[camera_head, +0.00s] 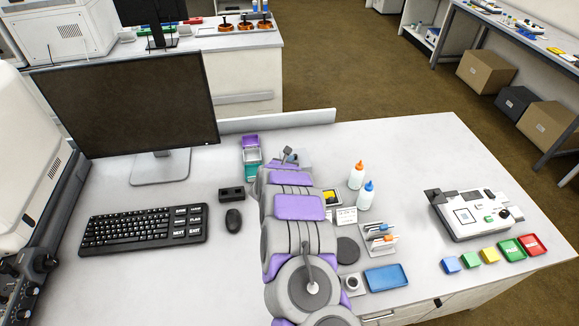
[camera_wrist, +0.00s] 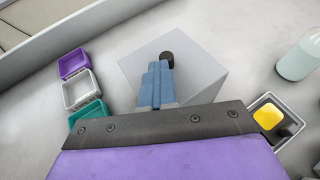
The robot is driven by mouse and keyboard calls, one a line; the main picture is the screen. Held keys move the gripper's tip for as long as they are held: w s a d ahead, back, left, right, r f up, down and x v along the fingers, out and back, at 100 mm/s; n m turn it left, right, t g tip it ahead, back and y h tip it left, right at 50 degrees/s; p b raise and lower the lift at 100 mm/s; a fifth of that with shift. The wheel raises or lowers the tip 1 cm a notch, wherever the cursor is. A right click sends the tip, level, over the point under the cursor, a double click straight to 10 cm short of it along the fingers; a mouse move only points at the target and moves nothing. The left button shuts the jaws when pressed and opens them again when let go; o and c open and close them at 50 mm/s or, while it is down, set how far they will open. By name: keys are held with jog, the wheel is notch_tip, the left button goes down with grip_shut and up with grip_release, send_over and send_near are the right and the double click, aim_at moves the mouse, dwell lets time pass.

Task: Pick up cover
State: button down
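The cover appears to be a pale grey box (camera_wrist: 205,72) with a dark round knob (camera_wrist: 167,59) on top; the wrist view shows it in the middle. My gripper (camera_wrist: 163,66) reaches over the box, its blue fingers close together and their tips at the knob. I cannot tell whether they grip it or only overlap it in the picture. In the head view my gripper (camera_head: 288,155) is beyond my purple and grey arm, which hides much of the cover.
Stacked purple, white and teal trays (camera_wrist: 80,92) stand left of the box. A white bottle (camera_wrist: 298,60) and a tray with a yellow piece (camera_wrist: 268,117) are on the right. A monitor (camera_head: 130,85), keyboard (camera_head: 140,228) and small device (camera_head: 470,212) occupy the table.

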jog(key=shift+d+r, duration=0.15)
jog(key=shift+r, duration=0.3)
notch_tip(320, 180, up, 9)
jog(key=p, duration=0.1)
jog(key=c, duration=1.8)
grip_release()
jog(key=o, duration=1.4)
jog(key=shift+a+r, duration=0.1)
jog(key=shift+a, duration=0.1)
